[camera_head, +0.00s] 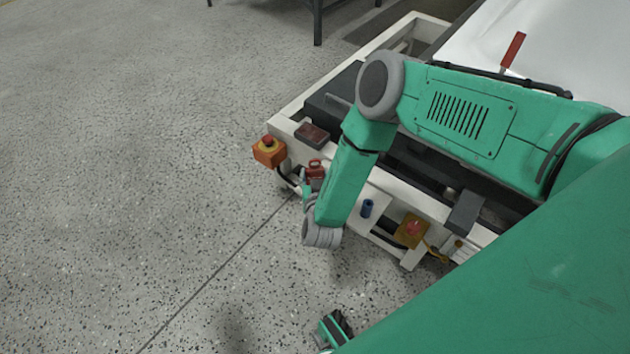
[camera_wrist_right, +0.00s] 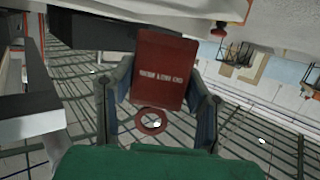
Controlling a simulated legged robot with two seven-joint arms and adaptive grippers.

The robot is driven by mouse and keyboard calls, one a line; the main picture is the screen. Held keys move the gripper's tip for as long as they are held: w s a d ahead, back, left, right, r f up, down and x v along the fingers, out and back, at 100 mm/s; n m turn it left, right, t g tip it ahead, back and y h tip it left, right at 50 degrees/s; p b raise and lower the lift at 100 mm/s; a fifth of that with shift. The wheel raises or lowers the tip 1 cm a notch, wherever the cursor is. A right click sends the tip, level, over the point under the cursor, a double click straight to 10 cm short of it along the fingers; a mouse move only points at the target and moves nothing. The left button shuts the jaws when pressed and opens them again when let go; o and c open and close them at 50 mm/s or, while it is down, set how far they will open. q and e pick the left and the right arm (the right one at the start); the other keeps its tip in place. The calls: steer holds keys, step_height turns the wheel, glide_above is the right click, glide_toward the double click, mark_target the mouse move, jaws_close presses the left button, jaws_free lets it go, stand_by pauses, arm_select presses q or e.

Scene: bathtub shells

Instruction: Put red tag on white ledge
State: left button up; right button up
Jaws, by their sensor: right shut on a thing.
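The red tag (camera_wrist_right: 163,68) is a flat dark-red plate with light lettering and a ring at its lower end. My right gripper (camera_wrist_right: 155,105) is shut on it, one finger on each side. In the head view the tag (camera_head: 315,168) shows small and red at the end of my right gripper (camera_head: 311,184), close to the corner of the white frame. The white ledge (camera_head: 376,192) runs along the near side of the frame, partly hidden by my right arm. I cannot tell whether the tag touches it.
An orange box with a red button (camera_head: 268,151) sits at the frame's left corner, beside a dark red-brown block (camera_head: 312,134). A blue cylinder (camera_head: 367,208) and a yellow box with a red button (camera_head: 411,229) stand farther right. Open speckled floor (camera_head: 140,170) lies left.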

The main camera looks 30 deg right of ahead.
step_height(320, 180, down, 2)
steer(key=shift+f+b, duration=0.2)
steer(key=shift+b, duration=0.1)
steer(key=shift+d+r, duration=0.1)
steer(key=shift+r, duration=0.05)
steer(key=o, duration=0.9)
